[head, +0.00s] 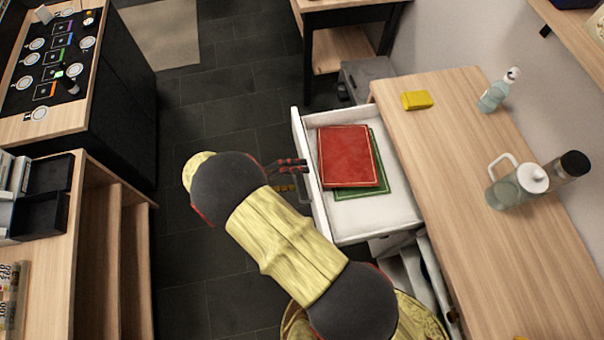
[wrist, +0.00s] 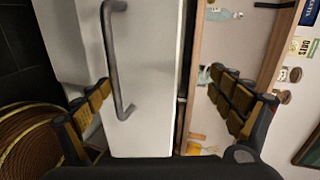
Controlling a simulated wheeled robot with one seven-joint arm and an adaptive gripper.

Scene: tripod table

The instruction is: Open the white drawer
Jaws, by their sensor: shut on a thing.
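The white drawer (head: 375,218) is pulled out from under the wooden desk, its inside open to view in the head view. A red book (head: 347,155) lies in it on top of a green book (head: 376,185). The drawer's grey bar handle (head: 305,194) is on its front; it also shows in the wrist view (wrist: 115,60) against the white front (wrist: 150,80). My gripper (head: 289,176) is at the front and shut on the handle. In the wrist view, my gripper's fingers (wrist: 160,104) stand on either side of the picture, and the exact contact is unclear.
The wooden desk (head: 480,150) holds a yellow block (head: 417,100), a clear bottle (head: 495,92), a pitcher (head: 515,183) and a dark-capped bottle (head: 566,168). A wooden shelf unit (head: 95,240) stands left. Dark tiled floor (head: 215,110) lies open between.

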